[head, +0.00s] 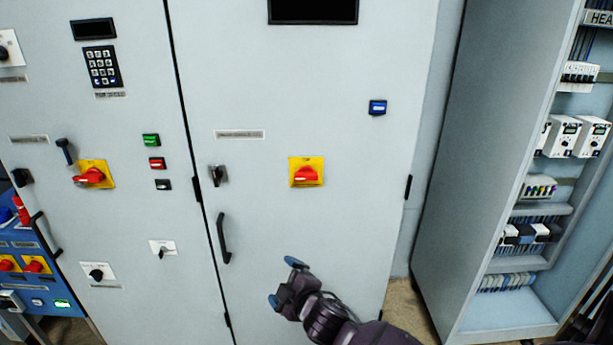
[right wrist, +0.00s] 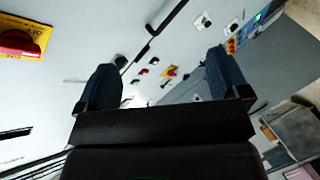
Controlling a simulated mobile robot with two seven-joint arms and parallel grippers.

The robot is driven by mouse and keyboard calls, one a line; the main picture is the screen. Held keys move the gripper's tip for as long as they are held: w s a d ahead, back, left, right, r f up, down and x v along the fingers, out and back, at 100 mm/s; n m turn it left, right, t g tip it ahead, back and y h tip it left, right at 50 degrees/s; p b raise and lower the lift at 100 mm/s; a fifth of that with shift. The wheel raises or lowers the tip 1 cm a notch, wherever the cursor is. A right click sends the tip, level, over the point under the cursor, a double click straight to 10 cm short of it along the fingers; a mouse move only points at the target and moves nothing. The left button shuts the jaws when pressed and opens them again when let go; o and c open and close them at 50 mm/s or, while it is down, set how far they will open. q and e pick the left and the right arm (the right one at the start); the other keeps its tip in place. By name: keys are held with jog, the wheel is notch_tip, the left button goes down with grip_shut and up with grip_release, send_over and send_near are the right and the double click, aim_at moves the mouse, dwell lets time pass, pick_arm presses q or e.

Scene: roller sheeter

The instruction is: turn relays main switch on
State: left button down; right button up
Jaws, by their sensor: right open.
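A red rotary switch on a yellow plate (head: 306,173) sits on the right cabinet door; its red knob also shows at the upper left of the right wrist view (right wrist: 18,41). A similar red switch on a yellow plate (head: 94,174) is on the left door, with its handle pointing left. The label plates are too small to read, so I cannot tell which one is the relays main switch. My right gripper (head: 284,281) is open and empty, below the right door's switch and apart from it. My left gripper is not in view.
A black door handle (head: 223,238) and a black latch (head: 217,174) are left of the right door's switch. A blue button (head: 377,108) is up and right. An open grey cabinet (head: 506,300) with electrical modules stands at the right.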

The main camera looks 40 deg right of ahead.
jog(key=w+d+r+n+t+h, duration=0.1)
jog(key=w+d+r+n+h, duration=0.15)
jog(key=w+r+n, duration=0.25)
jog(key=n+t+h, duration=0.3)
jog(key=n+h, duration=0.7)
jog(key=n, duration=0.4)
send_near(306, 178)
jog(key=r, duration=0.1)
jog(key=shift+y, duration=0.25)
jog(key=x, duration=0.5)
jog(key=p+x, duration=0.1)
jog(key=x, duration=0.4)
jog(key=shift+d+f+p, duration=0.15)
jog(key=shift+f+p, duration=0.1)
jog(key=shift+p, duration=0.05)
jog(key=shift+g, duration=0.3)
jog(key=shift+c, duration=0.2)
jog(key=c, duration=0.9)
jog(key=shift+m, duration=0.3)
